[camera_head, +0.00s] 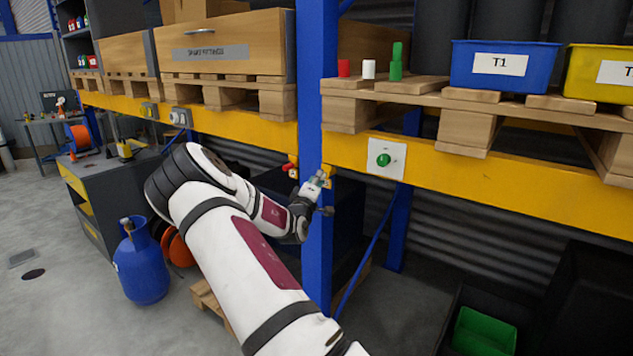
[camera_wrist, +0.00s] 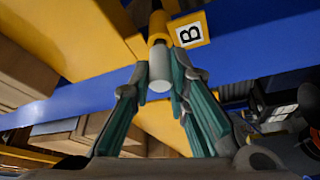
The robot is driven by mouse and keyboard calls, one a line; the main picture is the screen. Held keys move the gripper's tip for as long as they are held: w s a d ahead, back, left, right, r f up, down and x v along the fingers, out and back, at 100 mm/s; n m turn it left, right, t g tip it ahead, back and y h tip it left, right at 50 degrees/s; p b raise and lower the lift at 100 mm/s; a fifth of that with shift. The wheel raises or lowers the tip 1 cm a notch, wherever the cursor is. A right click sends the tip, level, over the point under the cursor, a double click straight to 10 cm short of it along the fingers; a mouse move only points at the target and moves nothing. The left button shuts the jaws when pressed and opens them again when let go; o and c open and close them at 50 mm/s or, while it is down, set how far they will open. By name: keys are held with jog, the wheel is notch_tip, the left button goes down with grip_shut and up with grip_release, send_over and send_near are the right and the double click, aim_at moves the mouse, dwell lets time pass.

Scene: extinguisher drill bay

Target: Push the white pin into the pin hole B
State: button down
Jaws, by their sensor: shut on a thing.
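The white pin (camera_wrist: 158,68) is a short white cylinder between the teal-padded fingers of my gripper (camera_wrist: 160,84). My gripper is shut on it. Its far end meets a yellow tube-like part (camera_wrist: 158,24) beside the black-on-white B label (camera_wrist: 188,33), in line with it. I cannot tell how deep the pin sits, and the hole's mouth is hidden behind the pin. In the head view my gripper (camera_head: 317,186) is at the blue upright, by a small yellow fitting (camera_head: 328,169); the pin is too small there to make out clearly.
The blue rack upright (camera_head: 316,90) and yellow beam (camera_head: 480,170) are close to my gripper. A red-and-yellow fitting (camera_head: 291,166) is left of the upright. A green button (camera_head: 383,160) is on the beam. Red, white and green cylinders (camera_head: 396,62) stand on the pallet above.

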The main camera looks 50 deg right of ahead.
jog(key=shift+d+b, duration=0.35)
jog(key=shift+d, duration=0.2)
dwell(0.4)
jog(key=c, duration=1.4)
grip_release()
jog(key=shift+c, duration=0.2)
jog(key=shift+a, duration=0.1)
jog(key=p+v, duration=0.2)
jog(key=v, duration=0.6)
jog(key=shift+s+a, duration=0.2)
jog(key=shift+a, duration=0.15)
jog(key=shift+f, duration=0.1)
